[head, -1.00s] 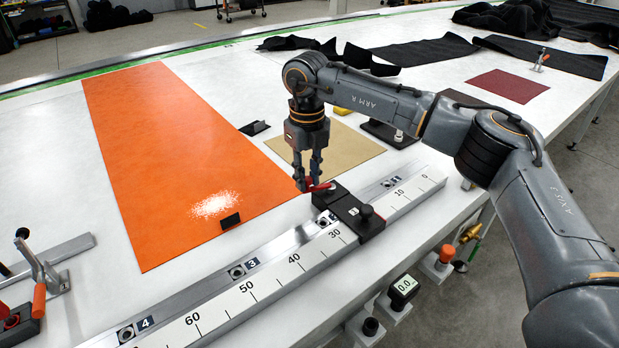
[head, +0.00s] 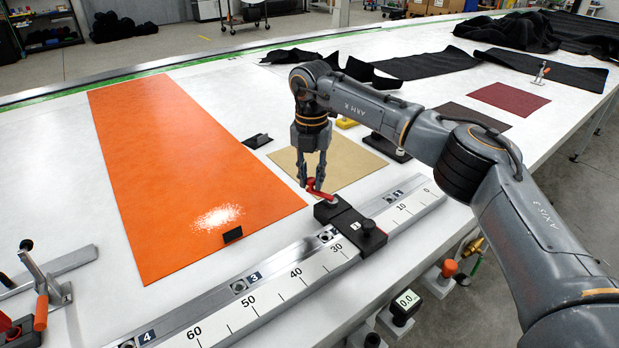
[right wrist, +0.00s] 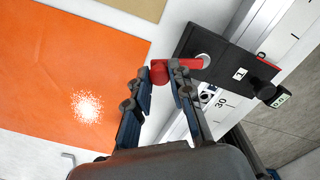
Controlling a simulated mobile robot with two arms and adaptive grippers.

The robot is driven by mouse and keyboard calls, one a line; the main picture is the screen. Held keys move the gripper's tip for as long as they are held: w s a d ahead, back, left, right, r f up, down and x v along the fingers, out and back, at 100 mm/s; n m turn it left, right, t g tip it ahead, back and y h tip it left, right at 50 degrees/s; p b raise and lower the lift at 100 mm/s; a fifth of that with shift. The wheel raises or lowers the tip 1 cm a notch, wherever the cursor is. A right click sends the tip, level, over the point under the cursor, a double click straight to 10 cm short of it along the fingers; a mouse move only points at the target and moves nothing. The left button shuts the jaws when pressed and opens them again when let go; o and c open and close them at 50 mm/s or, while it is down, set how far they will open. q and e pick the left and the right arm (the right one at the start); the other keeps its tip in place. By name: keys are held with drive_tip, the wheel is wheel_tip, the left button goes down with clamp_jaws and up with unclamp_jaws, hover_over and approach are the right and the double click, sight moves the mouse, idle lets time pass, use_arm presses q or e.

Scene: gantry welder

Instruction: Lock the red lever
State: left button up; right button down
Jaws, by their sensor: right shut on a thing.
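The red lever (head: 322,191) sits on the far end of a black clamp block (head: 352,224) that straddles the scale rail. In the head view it points back and left, away from the block. My right gripper (head: 313,187) comes down from above and is shut on the lever's outer end. In the right wrist view the lever (right wrist: 188,64) runs from a round pivot on the block to a red knob (right wrist: 158,73) at the fingertips (right wrist: 163,68). My left gripper does not show.
The numbered rail (head: 270,287) runs along the table's front edge. An orange sheet (head: 180,165) with a white speckled patch lies to the left, and a tan sheet (head: 345,160) lies behind the lever. A toggle clamp (head: 45,285) stands at the far left.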

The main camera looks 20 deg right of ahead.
sight(312, 178)
drive_tip(key=shift+w+d+m, duration=0.2)
drive_tip(key=shift+w+m, duration=0.05)
drive_tip(key=shift+m, duration=0.35)
drive_tip(key=c, duration=1.2)
unclamp_jaws()
drive_tip(key=shift+o, duration=0.2)
wheel_tip(312, 178, up, 12)
